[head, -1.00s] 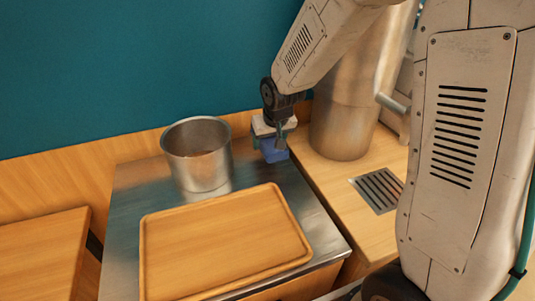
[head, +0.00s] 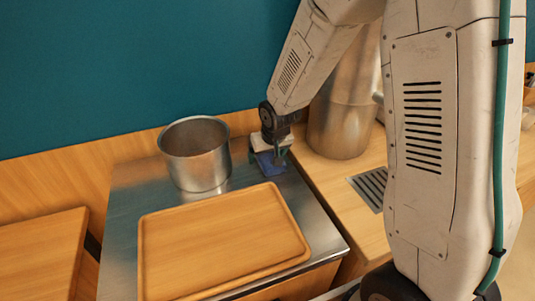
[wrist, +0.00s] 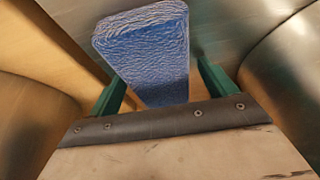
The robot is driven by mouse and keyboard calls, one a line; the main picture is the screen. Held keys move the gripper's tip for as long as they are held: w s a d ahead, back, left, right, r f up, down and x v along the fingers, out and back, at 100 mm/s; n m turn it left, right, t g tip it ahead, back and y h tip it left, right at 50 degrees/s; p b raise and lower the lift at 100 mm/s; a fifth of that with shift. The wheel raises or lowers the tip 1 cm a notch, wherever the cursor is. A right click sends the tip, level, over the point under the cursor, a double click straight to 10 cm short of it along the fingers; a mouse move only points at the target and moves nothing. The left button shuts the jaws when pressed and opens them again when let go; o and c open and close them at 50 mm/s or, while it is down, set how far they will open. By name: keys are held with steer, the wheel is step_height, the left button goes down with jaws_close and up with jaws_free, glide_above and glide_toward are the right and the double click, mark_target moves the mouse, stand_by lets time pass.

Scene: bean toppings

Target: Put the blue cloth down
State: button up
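The blue cloth (head: 270,166) is a thick textured block at the back right of the steel counter, right of the metal pot. It appears to rest on the steel top. My gripper (head: 269,160) is right above it, pointing down. In the wrist view the cloth (wrist: 145,45) lies between the two green fingers of my gripper (wrist: 160,80). The fingers are spread apart, with a narrow gap between the cloth and the right finger. The left finger overlaps the cloth's edge in the picture, so contact there is unclear. The head view partly hides the cloth behind the fingers.
A metal pot (head: 195,154) stands left of my gripper. A wooden tray (head: 152,283) fills the front of the steel counter (head: 125,195). A tall metal cylinder (head: 338,130) stands close on the right, on a wooden counter with a slotted grate (head: 371,188). A teal wall is behind.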

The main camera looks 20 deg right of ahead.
steer(key=shift+s+r, duration=0.1)
steer(key=shift+r, duration=0.4)
steer(key=s+d+r+g, duration=0.1)
steer(key=s+d+r, duration=0.1)
steer(key=s+r, duration=1.5)
steer(key=s+r+g, duration=0.1)
steer(key=s+r, duration=0.1)
steer(key=s, duration=0.5)
steer(key=s+d+r+g, duration=0.1)
steer(key=s, duration=0.7)
steer(key=shift+s+r, duration=0.25)
steer(key=shift+r, duration=0.1)
steer(key=shift+o, duration=0.4)
steer(key=shift+w, duration=0.1)
